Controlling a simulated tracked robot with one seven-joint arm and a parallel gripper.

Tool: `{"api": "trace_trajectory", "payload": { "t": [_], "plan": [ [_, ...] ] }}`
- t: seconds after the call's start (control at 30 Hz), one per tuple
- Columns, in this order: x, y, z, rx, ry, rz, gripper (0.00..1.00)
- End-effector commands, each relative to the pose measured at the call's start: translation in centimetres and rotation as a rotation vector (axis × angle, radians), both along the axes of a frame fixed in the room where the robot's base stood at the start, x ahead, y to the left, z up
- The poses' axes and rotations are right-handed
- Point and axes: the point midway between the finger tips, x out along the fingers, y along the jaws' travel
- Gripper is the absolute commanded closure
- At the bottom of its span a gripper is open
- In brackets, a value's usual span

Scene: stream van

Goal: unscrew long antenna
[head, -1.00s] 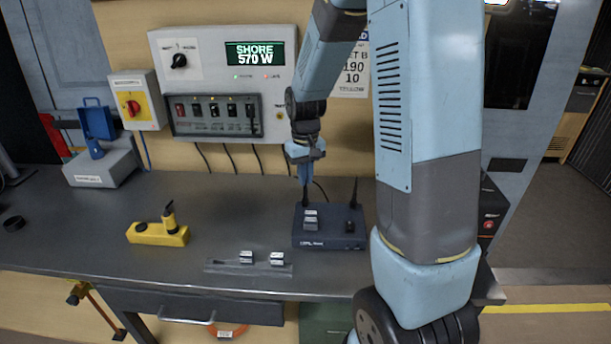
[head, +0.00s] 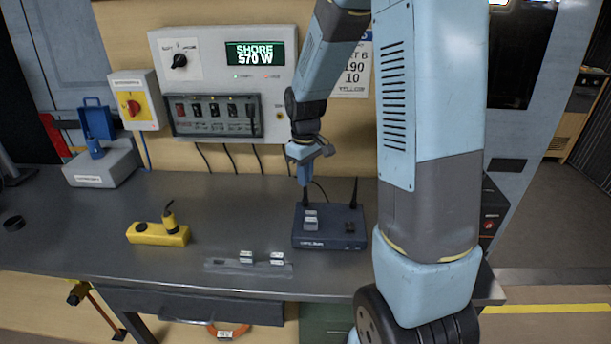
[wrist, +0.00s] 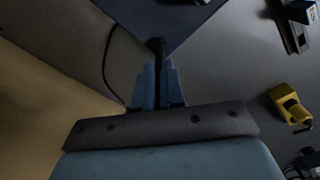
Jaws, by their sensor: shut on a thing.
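A dark blue router-like box (head: 330,241) stands on the bench, and part of it shows at the top of the wrist view (wrist: 190,14). A thin black antenna (head: 355,190) stands upright at its back right. Another black antenna (head: 304,197) rises at its back left; it also shows in the wrist view (wrist: 156,46). My gripper (head: 304,182) points down over this left antenna. In the wrist view its blue fingers (wrist: 158,84) are shut on the antenna from both sides. The antenna's upper part is hidden by the gripper.
A yellow device (head: 158,235) with a short black stub lies left on the bench. A grey strip (head: 222,267) with two small pale blocks lies in front. A power panel (head: 225,80) hangs on the wall behind, with cables below. The bench between is clear.

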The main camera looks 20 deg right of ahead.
Motion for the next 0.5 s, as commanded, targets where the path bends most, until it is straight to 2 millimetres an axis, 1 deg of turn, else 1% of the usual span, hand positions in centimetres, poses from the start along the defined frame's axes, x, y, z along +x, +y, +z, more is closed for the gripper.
{"api": "trace_trajectory", "payload": {
  "t": [0.1,0.23,0.33,0.5],
  "plan": [
    [-0.01,0.02,0.01,0.0,0.0,0.121,1.0],
    [-0.01,0.0,0.01,0.0,0.0,0.226,1.0],
    [-0.02,0.05,0.01,0.001,0.001,0.264,1.0],
    [-0.03,0.07,0.01,0.001,0.001,0.269,1.0]
  ]
}}
